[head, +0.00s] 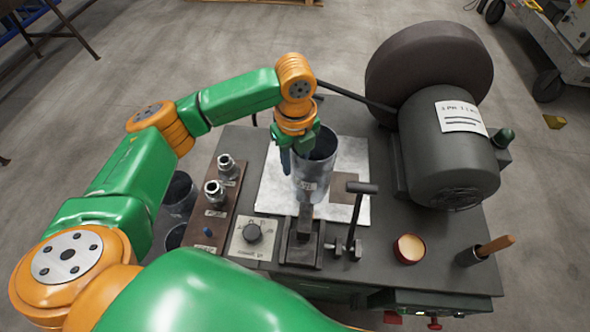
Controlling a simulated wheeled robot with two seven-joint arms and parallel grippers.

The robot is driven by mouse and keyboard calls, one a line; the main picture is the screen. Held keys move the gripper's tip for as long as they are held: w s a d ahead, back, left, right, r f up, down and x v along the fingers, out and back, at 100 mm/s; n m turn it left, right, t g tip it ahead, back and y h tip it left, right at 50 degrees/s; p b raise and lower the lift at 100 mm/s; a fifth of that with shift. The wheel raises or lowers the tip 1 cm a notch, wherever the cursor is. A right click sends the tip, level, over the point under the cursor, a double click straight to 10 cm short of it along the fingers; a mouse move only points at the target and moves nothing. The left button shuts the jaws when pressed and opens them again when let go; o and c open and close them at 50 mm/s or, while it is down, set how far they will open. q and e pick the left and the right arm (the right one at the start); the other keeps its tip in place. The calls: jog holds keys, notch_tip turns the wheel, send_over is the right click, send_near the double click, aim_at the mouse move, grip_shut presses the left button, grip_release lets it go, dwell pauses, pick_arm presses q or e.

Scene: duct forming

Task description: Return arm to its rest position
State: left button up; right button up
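My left arm, green and orange, reaches in from the left and bends down over the workbench (455,262). My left gripper (296,152) points down at the upper left rim of a grey metal cylinder (314,180) with a small label. Its fingers overlap the rim in the picture, and I cannot tell whether they touch or hold it. The cylinder stands upright over a pale metal sheet (272,191), behind a small dark clamp block (301,246). My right gripper is not in view.
A large dark motor (447,145) with a wheel stands at the back right. A T-handled lever (354,218), a round tin (408,249) and a wooden-handled tool (494,246) are at the front right. Two metal fittings sit on a brown strip (213,222). Dark buckets (179,196) stand left of the bench.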

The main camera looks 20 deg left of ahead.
pick_arm(q)
jog(key=shift+r, duration=1.25)
